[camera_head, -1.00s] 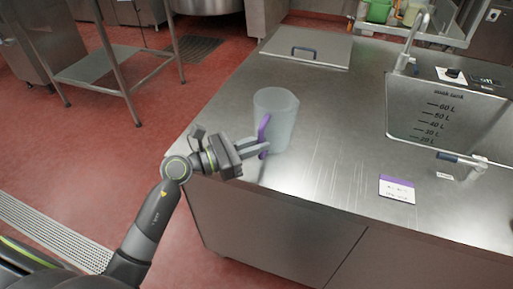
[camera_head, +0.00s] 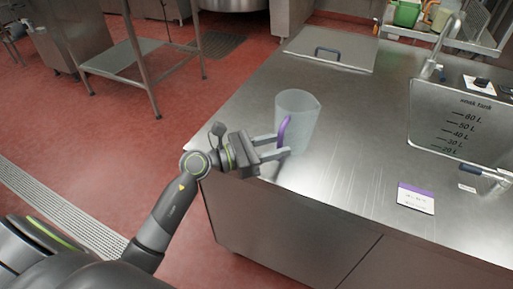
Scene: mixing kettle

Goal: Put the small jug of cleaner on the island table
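The small jug (camera_head: 299,122), pale and translucent with a purple handle (camera_head: 284,131), stands upright on the steel island table (camera_head: 345,125), near its left edge. The handle faces left. My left gripper (camera_head: 281,145) comes in from the left at the handle, with its two fingers apart and a gap showing between them. The fingertips are close to the handle; I cannot tell whether they touch it. My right gripper is not in view.
A sink with a "soak tank" panel (camera_head: 462,125) is at the right. A white and purple card (camera_head: 415,198) and a steel lid with a handle (camera_head: 331,48) lie on the table. The table around the jug is clear. A steel stand (camera_head: 130,57) is at back left.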

